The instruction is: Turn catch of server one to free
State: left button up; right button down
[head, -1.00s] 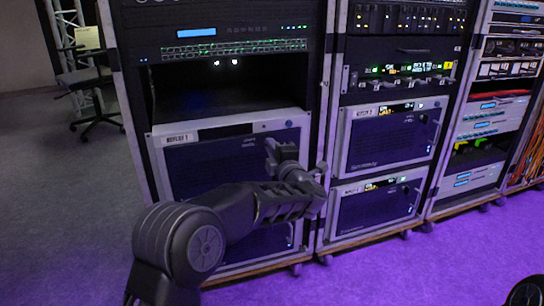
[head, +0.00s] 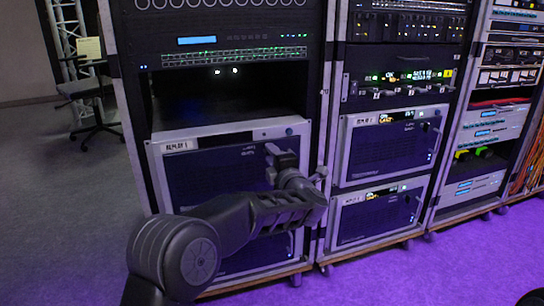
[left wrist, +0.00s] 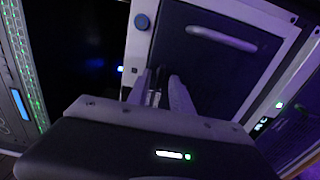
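Server one (head: 225,172), with a light frame, dark front and a label at its top left, sits in the left rack below a dark empty bay. My left gripper (head: 281,158) is at the upper right of its front. In the left wrist view my left gripper's fingers (left wrist: 157,82) stand a little apart at the server's edge. A small dark and metallic part (left wrist: 154,92), possibly the catch, shows between them. I cannot tell if they press on it. A blue round knob (left wrist: 142,22) and a grey handle (left wrist: 222,38) are beyond the fingertips. My right gripper is not in view.
Two similar servers (head: 393,146) sit in the rack to the right, with another equipment rack (head: 482,150) beyond. A chair (head: 88,88) stands at the far left. The purple-lit floor (head: 430,265) in front is clear at the right.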

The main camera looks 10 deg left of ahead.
pick_arm(q)
jog(key=p+v, duration=0.2)
jog(key=v, duration=0.5)
jog(key=shift+s+d, duration=0.2)
jog(key=shift+s, duration=0.15)
jog(key=shift+d, duration=0.1)
